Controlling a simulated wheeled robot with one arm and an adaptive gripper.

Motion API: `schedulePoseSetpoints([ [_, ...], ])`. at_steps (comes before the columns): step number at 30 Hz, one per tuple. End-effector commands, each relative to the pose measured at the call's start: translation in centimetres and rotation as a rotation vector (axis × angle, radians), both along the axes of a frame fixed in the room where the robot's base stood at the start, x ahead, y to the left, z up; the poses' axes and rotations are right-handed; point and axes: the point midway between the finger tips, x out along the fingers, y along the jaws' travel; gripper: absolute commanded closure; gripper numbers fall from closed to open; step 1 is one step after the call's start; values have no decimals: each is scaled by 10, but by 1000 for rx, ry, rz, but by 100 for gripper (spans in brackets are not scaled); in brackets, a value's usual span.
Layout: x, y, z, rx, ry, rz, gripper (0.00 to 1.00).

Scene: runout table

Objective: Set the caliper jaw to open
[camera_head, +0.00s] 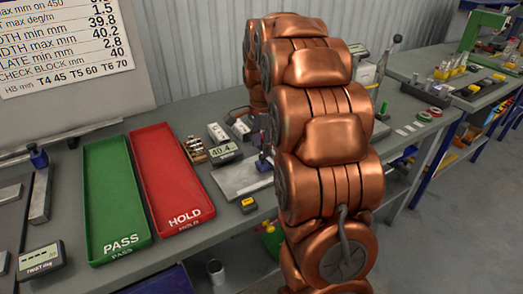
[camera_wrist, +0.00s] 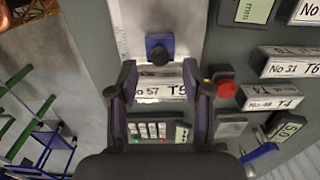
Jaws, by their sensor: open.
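My gripper (camera_wrist: 160,78) is open in the wrist view, its two dark fingers apart. A blue knob block (camera_wrist: 158,48) sits on a bright metal plate (camera_wrist: 130,22), just beyond the fingertips and centred between them; it appears to be the caliper jaw. My arm hides most of the gripper area there.
A green PASS tray (camera_head: 117,200) and a red HOLD tray (camera_head: 172,180) lie to the left in the head view. Labelled blocks (camera_wrist: 291,63), a red button (camera_wrist: 227,89) and a keypad device (camera_wrist: 150,130) crowd the wrist view. The bench edge lies left there.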

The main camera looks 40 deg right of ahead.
Motion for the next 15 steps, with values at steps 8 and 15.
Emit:
schedulePoseSetpoints([
  [8, -1, 0, -25, 1, 1, 0, 51],
  [15, -1, 0, -30, 0, 0, 1, 51],
])
